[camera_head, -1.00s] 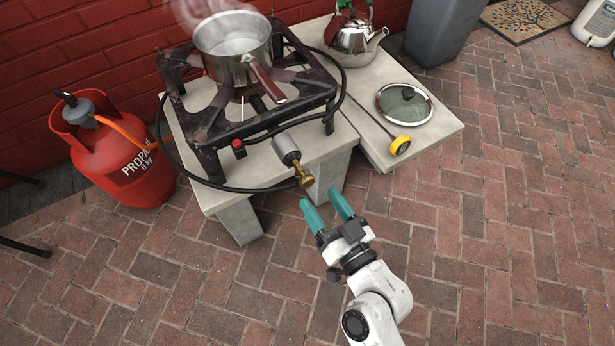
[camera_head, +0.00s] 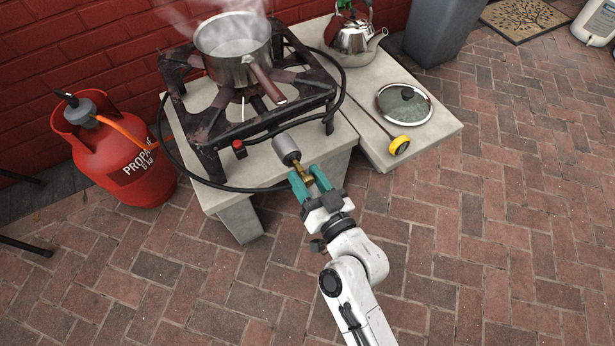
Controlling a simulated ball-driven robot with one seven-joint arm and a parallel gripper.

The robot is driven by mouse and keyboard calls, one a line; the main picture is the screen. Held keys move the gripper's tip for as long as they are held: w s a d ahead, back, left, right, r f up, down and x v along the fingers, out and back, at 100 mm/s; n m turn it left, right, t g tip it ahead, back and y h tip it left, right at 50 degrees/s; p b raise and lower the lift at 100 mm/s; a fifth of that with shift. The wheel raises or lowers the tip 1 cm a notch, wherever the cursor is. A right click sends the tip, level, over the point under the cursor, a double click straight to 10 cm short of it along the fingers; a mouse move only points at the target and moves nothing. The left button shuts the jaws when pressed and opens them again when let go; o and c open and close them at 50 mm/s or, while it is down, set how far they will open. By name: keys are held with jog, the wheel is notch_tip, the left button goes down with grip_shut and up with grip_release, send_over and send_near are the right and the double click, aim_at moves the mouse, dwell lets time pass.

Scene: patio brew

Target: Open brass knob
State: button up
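The brass knob (camera_head: 303,174) sits at the end of a grey cylinder (camera_head: 286,148) at the front edge of the burner stand. My gripper (camera_head: 309,178) has its two teal fingers on either side of the knob. The fingers are apart, with the brass part between their tips. I cannot tell whether they touch it. The fingers partly hide the knob's front end.
A steaming pot (camera_head: 234,62) stands on the black burner (camera_head: 205,130), which has a red button (camera_head: 239,147). A propane bottle (camera_head: 122,160) is at left. A kettle (camera_head: 352,38), glass lid (camera_head: 404,104) and yellow-ended thermometer (camera_head: 399,145) are at right. The brick floor in front is clear.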

jog(key=c, duration=0.6)
jog(key=shift+m, duration=0.5)
jog(key=o, duration=0.9)
jog(key=shift+o, duration=0.2)
jog(key=b+v, duration=0.1)
jog(key=v, duration=0.9)
jog(key=shift+s+d, duration=0.3)
jog(key=shift+d, duration=0.05)
